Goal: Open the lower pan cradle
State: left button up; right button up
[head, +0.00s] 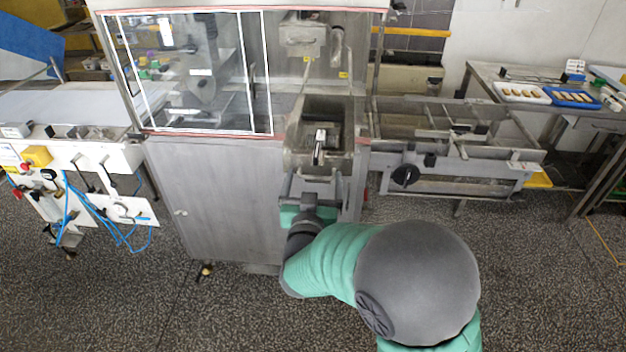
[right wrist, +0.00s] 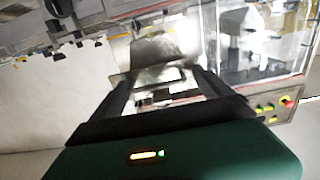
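The grey metal pan cradle (head: 295,160) appears as an open, box-like bay low in the middle of the machine, with a bright metal handle-like part (head: 319,148) inside. I cannot tell for sure which part is the lower cradle or how far it stands open. My right gripper (head: 312,176) is just in front of the bay, its two fingers spread apart. In the right wrist view my right gripper (right wrist: 162,76) is open, with a bright metal surface (right wrist: 165,48) beyond its fingers. Contact is not clear there. My left gripper is not in view.
A glazed cabinet (head: 200,75) stands left of the bay above a steel door panel (head: 215,200). A metal frame conveyor (head: 450,150) with a black knob (head: 405,175) lies to the right. A white machine with blue hoses (head: 100,195) is at far left. The speckled floor is clear.

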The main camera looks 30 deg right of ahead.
jog(key=b+v, duration=0.4)
jog(key=v, duration=0.7)
jog(key=shift+s+a, duration=0.2)
jog(key=shift+a, duration=0.1)
jog(key=shift+d+f, duration=0.1)
jog(key=shift+f, duration=0.05)
